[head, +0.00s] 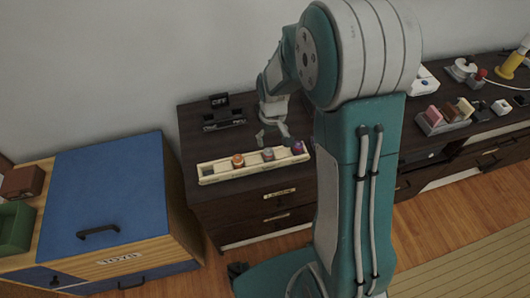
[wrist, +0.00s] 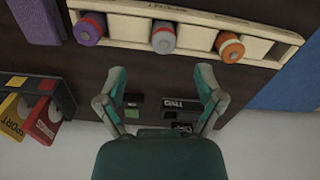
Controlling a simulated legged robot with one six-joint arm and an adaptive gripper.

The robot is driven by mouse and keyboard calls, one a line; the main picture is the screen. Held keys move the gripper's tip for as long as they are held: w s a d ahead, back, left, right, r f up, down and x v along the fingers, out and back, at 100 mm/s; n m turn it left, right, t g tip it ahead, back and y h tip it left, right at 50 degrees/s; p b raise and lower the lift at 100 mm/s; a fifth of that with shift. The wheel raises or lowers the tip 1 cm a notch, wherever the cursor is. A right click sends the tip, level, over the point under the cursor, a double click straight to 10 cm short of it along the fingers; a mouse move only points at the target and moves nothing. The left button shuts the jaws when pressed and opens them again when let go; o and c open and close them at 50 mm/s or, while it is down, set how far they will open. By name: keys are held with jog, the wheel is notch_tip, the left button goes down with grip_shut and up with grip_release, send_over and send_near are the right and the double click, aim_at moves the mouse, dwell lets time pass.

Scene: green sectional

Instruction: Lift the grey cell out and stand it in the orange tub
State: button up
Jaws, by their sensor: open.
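The grey cell (head: 268,155) stands in a compartment of a long cream wooden rack (head: 215,173) on the dark cabinet. In the head view my gripper (head: 272,136) is above the cabinet, just behind the rack. I cannot make out an orange tub in either view.
A black stand (head: 222,115) is behind the rack. A blue-lidded toy chest (head: 105,195) is at left, with a green box (head: 14,226) beside it. Yellow and red labelled items (wrist: 30,115) lie left in the wrist view. My arm hides part of the cabinet.

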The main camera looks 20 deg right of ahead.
aim_at(268, 151)
notch_tip(268, 151, down, 3)
jog(key=shift+r, duration=0.2)
jog(key=f, duration=0.3)
jog(key=w+a+f, duration=0.1)
jog(key=shift+f, duration=0.4)
jog(key=shift+d+f, duration=0.1)
jog(key=shift+f, duration=0.35)
grip_shut()
